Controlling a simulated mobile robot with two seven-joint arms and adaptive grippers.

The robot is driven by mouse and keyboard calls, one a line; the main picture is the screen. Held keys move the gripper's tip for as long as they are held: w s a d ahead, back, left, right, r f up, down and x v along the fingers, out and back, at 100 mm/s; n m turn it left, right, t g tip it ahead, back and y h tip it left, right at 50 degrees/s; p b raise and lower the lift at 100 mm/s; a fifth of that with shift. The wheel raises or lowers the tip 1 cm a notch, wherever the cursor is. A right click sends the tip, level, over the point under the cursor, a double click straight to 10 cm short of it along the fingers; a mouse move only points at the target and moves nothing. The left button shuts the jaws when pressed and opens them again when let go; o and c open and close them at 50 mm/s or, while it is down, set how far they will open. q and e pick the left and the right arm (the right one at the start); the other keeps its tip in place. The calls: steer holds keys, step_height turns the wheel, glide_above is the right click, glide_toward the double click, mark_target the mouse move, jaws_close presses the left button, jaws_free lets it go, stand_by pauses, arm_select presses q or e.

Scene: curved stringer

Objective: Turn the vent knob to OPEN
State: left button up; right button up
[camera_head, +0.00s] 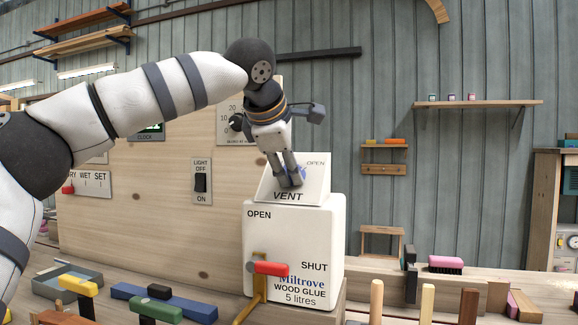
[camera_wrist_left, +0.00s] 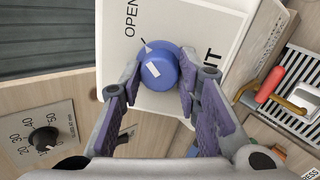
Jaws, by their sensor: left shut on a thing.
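The vent knob (camera_wrist_left: 160,68) is a round blue knob with a white mark on its face, on a sloped white panel (camera_head: 316,186) lettered VENT and OPEN. In the head view the knob is mostly hidden behind my fingers. My left gripper (camera_head: 291,182) reaches down to the panel and is shut on the knob; in the left wrist view its purple-padded fingers (camera_wrist_left: 158,82) lie on either side of it. A small pale pointer sticks out from the knob toward the panel's OPEN word (camera_wrist_left: 130,18). My right gripper is not in view.
Below the panel is a white wood glue container (camera_head: 318,235) with a red-handled tap (camera_head: 270,268), lettered OPEN and SHUT. A wooden board (camera_head: 150,210) with a light switch (camera_head: 201,182) and dial (camera_head: 237,122) stands left.

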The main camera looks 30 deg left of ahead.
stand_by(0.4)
arm_select(q)
steer(key=o, duration=1.2)
steer(key=v, duration=1.2)
steer(key=shift+d, duration=0.1)
